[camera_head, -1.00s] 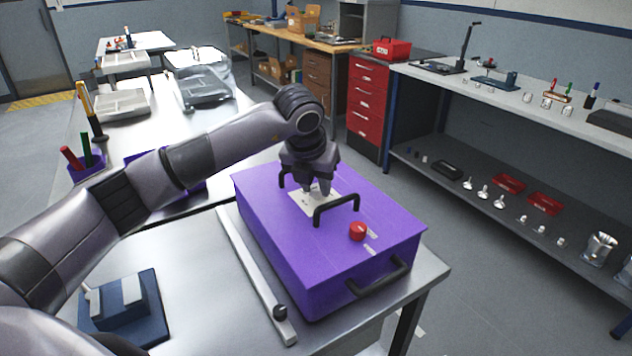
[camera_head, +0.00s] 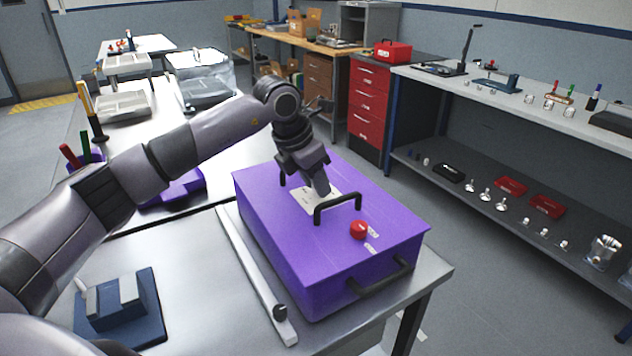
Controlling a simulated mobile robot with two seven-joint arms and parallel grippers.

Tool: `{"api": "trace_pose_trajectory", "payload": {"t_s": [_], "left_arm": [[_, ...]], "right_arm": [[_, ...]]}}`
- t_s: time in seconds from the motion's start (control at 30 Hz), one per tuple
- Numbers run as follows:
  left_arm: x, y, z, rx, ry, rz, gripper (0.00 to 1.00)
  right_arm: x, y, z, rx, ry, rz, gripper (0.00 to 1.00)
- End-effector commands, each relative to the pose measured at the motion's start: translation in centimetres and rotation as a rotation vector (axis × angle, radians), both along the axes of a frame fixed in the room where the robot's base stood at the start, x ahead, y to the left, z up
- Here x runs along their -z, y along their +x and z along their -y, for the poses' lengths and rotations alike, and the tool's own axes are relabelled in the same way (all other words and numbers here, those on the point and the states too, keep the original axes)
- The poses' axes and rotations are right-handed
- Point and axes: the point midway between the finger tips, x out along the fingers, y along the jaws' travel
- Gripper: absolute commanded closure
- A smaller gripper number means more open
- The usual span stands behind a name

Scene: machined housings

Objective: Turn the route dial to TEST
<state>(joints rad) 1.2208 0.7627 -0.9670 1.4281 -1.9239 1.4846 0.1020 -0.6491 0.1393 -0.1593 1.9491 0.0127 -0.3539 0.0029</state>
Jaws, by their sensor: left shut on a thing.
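A purple housing (camera_head: 285,235) with black handles sits on the metal table. A white plate (camera_head: 303,201) lies on its top, behind a black top handle (camera_head: 337,203). My left gripper (camera_head: 322,189) points down at this plate with its fingers close together. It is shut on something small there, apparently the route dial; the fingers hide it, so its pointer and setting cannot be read. A red knob (camera_head: 359,230) stands on the top nearer the front, beside small white labels (camera_head: 371,248) too small to read. My right gripper is not in view.
A pale bar with a black knob (camera_head: 256,277) lies along the housing's left side. A blue fixture (camera_head: 122,306) stands at the table's front left. A black front handle (camera_head: 380,278) sticks out from the housing. Shelves with parts (camera_head: 500,190) stand at the right.

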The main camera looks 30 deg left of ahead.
Motion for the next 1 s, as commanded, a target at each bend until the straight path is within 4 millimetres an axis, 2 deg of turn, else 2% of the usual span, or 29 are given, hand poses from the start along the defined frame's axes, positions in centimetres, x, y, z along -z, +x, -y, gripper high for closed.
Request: {"api": "trace_pose_trajectory", "payload": {"t_s": [0.2, 0.5, 1.0], "left_arm": [[-0.24, 0.17, -0.16, 0.187, -0.002, 0.004, 1.0], [-0.21, 0.25, -0.23, 0.378, -0.002, 0.003, 1.0], [-0.12, 0.28, -0.26, 0.474, -0.001, 0.002, 1.0]], "right_arm": [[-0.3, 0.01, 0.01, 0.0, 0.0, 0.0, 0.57], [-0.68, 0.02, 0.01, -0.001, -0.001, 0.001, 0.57], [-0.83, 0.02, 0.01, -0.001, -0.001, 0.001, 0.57]]}}
